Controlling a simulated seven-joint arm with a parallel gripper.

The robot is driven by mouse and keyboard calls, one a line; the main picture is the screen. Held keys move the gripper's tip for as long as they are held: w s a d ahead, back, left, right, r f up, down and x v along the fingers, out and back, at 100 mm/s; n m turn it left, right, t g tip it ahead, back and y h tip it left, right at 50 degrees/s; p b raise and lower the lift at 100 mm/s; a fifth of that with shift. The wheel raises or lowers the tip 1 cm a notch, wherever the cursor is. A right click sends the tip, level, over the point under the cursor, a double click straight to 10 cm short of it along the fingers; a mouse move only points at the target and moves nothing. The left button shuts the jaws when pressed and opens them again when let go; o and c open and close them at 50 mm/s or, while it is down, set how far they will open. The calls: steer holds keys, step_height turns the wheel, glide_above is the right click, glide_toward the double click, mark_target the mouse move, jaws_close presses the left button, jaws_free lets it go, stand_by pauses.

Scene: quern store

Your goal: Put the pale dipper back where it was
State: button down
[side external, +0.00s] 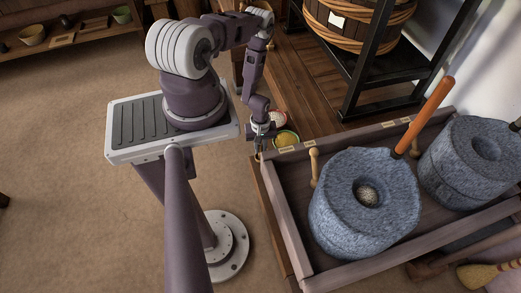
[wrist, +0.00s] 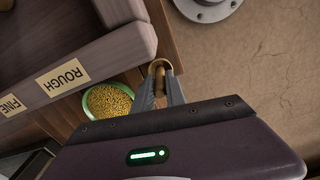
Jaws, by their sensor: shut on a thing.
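My gripper (side external: 260,150) hangs beside the left end of the wooden trough, near a green-rimmed bowl of yellow grain (side external: 286,139). In the wrist view my gripper (wrist: 161,80) is shut on a small tan wooden thing with a rounded rim (wrist: 158,64), perhaps the pale dipper. It is seen nearly end-on, so its full shape and shade are unclear. The grain bowl also shows in the wrist view (wrist: 108,101), left of the fingers. I cannot tell whether the held thing touches anything below.
The trough (side external: 283,220) holds a grey stone quern (side external: 345,222) with an upright wooden peg (side external: 314,168) and another quern (side external: 465,185). An orange handle (side external: 430,115) leans there. ROUGH (wrist: 62,77) and FINE (wrist: 11,105) labels mark its edge. A second bowl (side external: 277,119) stands behind.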

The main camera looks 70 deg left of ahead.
steer(key=shift+f, duration=0.55)
steer(key=shift+f, duration=0.1)
steer(key=c, duration=1.4)
jaws_free()
steer(key=shift+o, duration=0.2)
